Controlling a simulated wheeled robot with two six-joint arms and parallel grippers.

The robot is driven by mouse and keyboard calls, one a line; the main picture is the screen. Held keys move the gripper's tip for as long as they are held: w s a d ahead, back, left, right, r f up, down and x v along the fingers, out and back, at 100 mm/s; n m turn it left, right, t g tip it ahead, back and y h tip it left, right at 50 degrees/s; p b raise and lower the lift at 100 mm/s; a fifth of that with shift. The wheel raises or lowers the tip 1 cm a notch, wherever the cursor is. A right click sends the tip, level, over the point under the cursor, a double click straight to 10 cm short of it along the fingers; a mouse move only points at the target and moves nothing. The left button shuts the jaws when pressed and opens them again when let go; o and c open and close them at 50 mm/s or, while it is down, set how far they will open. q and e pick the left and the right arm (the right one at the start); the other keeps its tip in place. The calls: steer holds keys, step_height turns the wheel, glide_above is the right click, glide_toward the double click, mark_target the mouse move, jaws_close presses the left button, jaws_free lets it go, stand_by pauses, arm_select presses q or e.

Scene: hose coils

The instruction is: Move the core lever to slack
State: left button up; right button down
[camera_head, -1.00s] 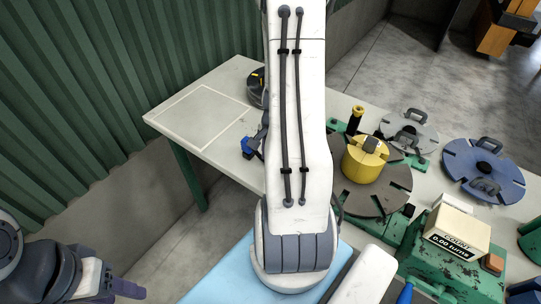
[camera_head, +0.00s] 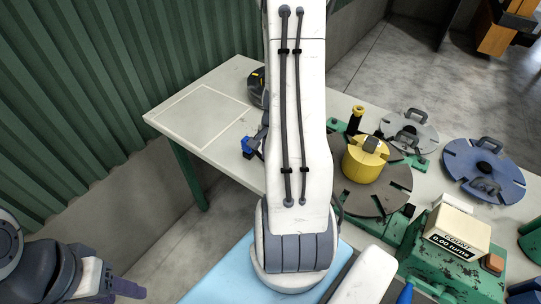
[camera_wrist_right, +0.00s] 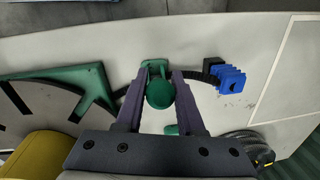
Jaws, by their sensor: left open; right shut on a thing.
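In the right wrist view my right gripper (camera_wrist_right: 160,98) has its two purple fingers closed around a green round knob (camera_wrist_right: 160,93) on a green bracket. I cannot tell for sure whether this knob is the core lever. In the head view this gripper and the knob are hidden behind my right arm. The yellow core (camera_head: 362,166) stands upright on a dark slotted disc (camera_head: 392,200), with a small grey piece on its top. The core also shows at the lower left of the right wrist view (camera_wrist_right: 42,158). My left gripper (camera_head: 127,288) is open and empty at the lower left, away from the table.
A black ribbed hose runs beside the knob to a blue clamp (camera_wrist_right: 230,78). A grey disc (camera_head: 410,132) and a blue disc (camera_head: 483,170) lie to the right. A counter box (camera_head: 458,232) reads 0.00 turns. The outlined table area (camera_head: 203,115) is clear.

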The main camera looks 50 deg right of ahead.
steer(key=shift+s+a+f, duration=0.15)
steer(key=shift+s+a, duration=0.05)
steer(key=shift+a, duration=0.05)
steer(key=c, duration=0.5)
jaws_free()
steer(key=shift+w+d, duration=0.1)
steer(key=shift+r, duration=0.35)
steer(key=r, duration=0.6)
steer(key=s+r+p, duration=0.1)
steer(key=r, duration=0.3)
steer(key=shift+d, duration=0.1)
steer(key=shift+f, duration=0.1)
